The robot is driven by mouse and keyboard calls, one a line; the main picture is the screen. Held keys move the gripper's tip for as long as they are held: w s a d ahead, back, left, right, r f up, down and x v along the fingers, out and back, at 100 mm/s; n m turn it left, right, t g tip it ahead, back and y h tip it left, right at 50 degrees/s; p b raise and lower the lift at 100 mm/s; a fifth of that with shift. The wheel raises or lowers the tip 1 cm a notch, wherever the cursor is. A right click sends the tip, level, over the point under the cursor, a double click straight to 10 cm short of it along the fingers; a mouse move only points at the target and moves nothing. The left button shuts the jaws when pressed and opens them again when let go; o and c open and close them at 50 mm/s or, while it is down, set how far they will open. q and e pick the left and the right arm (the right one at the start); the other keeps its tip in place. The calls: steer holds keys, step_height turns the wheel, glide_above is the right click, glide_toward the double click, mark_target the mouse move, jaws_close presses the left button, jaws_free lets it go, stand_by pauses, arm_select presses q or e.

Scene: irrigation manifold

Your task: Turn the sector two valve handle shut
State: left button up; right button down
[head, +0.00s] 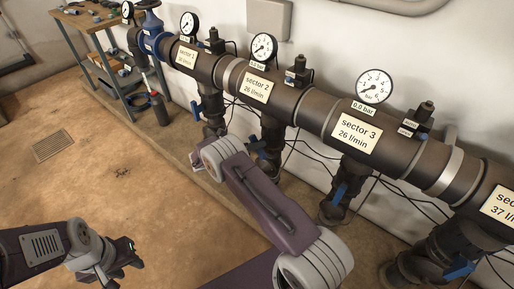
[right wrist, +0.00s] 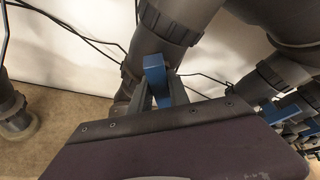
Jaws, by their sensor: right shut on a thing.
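The sector 2 label (head: 256,88) is on the dark main pipe, with a branch pipe (head: 272,132) below it. A blue valve handle (head: 257,146) shows on that branch, partly hidden by my right arm. In the right wrist view, my right gripper (right wrist: 158,92) is shut on a blue handle (right wrist: 154,68) in front of a dark pipe. No label shows there; the head view places my right arm beside the sector 2 branch. My right fingers are hidden in the head view. My left gripper (head: 128,254) hangs empty above the floor; its finger gap is unclear.
The sector 3 branch has its own blue handle (head: 337,194). Gauges (head: 263,47) stand on top of the main pipe. Black cables (right wrist: 75,32) run along the wall behind the branches. A shelf (head: 95,30) stands at back left. The floor at left is open around a drain grate (head: 54,145).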

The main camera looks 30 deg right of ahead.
steer(key=n+h+b, duration=0.1)
steer(key=n+b, duration=0.1)
steer(key=f+n+g+h+b, duration=0.1)
steer(key=n+b, duration=0.1)
steer(key=b, duration=0.1)
steer(key=shift+w+a+f, duration=0.1)
steer(key=shift+w, duration=0.05)
steer(key=n+g+h+b, duration=0.1)
steer(key=n+b, duration=0.1)
steer(key=b, duration=0.1)
steer(key=shift+n, duration=0.3)
steer(key=shift+n+h+b, duration=0.3)
steer(key=shift+n+b, duration=0.25)
steer(key=shift+n, duration=0.25)
steer(key=c, duration=1.3)
jaws_free()
steer(key=shift+w, duration=0.1)
